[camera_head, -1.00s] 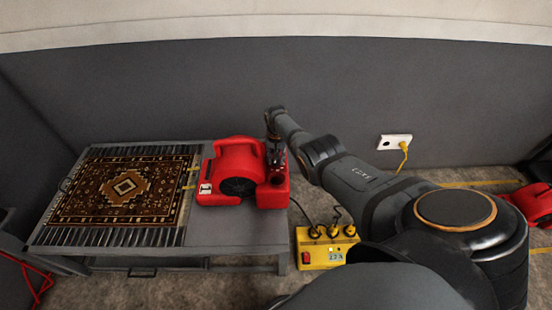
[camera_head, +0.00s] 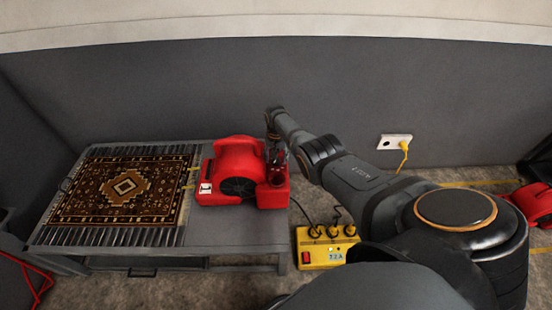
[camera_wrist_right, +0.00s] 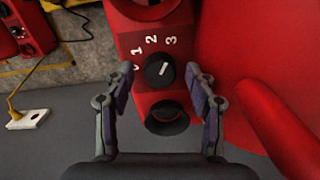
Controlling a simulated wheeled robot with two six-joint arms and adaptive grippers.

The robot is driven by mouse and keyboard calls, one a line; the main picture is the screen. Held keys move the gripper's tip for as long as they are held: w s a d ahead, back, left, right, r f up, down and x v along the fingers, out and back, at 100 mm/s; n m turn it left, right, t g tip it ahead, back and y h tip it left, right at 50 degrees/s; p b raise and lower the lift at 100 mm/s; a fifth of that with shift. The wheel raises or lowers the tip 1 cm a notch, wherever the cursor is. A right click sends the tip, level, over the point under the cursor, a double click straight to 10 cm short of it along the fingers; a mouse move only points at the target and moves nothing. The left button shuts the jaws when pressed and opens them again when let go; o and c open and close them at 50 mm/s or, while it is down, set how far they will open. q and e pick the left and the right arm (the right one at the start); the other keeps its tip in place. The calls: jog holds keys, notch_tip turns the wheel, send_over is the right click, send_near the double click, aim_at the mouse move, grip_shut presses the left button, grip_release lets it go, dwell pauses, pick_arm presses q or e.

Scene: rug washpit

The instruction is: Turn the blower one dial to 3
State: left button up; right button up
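The red blower (camera_head: 238,168) stands on the right part of the grey table. In the right wrist view its black dial (camera_wrist_right: 159,71) has a white pointer line slanting up and right, roughly toward the printed 3 (camera_wrist_right: 171,40). The marks 1 and 2 sit left of the 3. My right gripper (camera_wrist_right: 160,70) is open, one finger on each side of the dial with a gap on both sides. In the head view the right gripper (camera_head: 274,157) is over the blower's right end and hides the dial there. My left gripper is not in view.
A patterned rug (camera_head: 125,187) lies on the table (camera_head: 235,230), left of the blower. A yellow power box (camera_head: 322,252) with several plugs stands on the floor to the right. A wall outlet (camera_head: 394,142) has a yellow plug. Another red machine (camera_head: 535,202) is at the far right.

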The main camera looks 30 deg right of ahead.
aim_at(276, 160)
notch_tip(276, 160, up, 12)
dwell(0.7)
dwell(0.4)
